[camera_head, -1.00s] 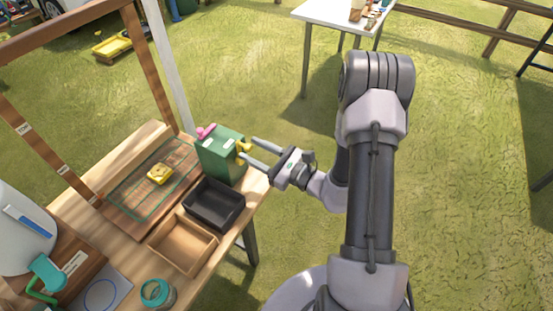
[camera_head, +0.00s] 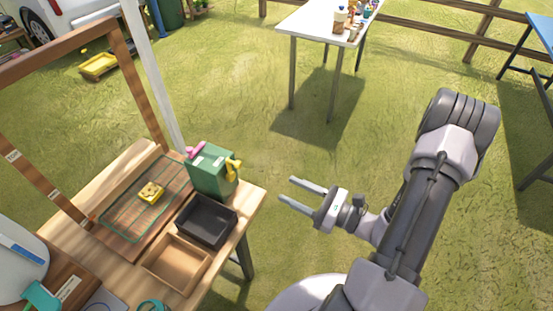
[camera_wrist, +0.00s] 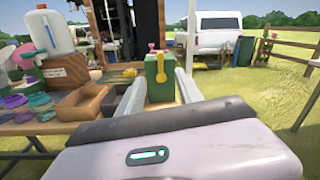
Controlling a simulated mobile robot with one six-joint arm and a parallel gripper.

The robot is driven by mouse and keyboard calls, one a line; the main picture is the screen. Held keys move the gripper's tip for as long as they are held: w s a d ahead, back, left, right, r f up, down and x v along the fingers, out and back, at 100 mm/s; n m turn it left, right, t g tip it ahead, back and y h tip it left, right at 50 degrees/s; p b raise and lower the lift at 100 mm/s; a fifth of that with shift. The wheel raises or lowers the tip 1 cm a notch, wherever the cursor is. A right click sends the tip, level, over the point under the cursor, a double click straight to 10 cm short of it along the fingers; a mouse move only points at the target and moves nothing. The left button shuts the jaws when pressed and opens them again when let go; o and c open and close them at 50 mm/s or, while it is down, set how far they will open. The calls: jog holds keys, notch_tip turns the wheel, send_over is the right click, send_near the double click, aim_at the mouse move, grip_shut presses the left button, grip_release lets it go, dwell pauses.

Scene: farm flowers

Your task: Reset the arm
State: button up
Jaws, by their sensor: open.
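My gripper (camera_head: 298,194) is open and empty in the head view. It hangs over the grass to the right of the wooden table (camera_head: 139,156), clear of its edge, with its fingers pointing left toward the table. In the wrist view my two fingers reach forward on either side of a green box (camera_wrist: 160,78) with a yellow part on its front. That box stands farther off on the table; in the head view the green box (camera_head: 212,171) is at the table's back right corner, apart from my fingers.
On the table are a black tray (camera_head: 234,219), a wooden tray (camera_head: 205,265) and a yellow block (camera_head: 151,192) on a marked board. A white table (camera_head: 283,22) with small items stands at the back. A blue table (camera_head: 544,28) is at the right. Open grass lies between.

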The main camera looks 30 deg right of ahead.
jog(key=s+a+r+n+g+y, duration=0.1)
jog(key=s+a+r+n+g, duration=0.15)
jog(key=a+n+g, duration=0.25)
jog(key=s+a+r+n+g+b, duration=0.1)
jog(key=s+a+r+n+g, duration=0.15)
jog(key=a+n+g, duration=0.2)
jog(key=s+a+r+n+g+y, duration=0.1)
jog(key=a+r+n+g, duration=0.3)
jog(key=a+n, duration=0.15)
jog(key=s+r+n+t+h+b, duration=0.1)
jog(key=s+r+n+t+h, duration=0.3)
jog(key=r+n+h, duration=0.4)
jog(key=shift+s+a+r+h, duration=0.15)
jog(key=shift+s+r+h, duration=0.25)
jog(key=shift+h, duration=0.6)
jog(key=shift+s+f, duration=0.1)
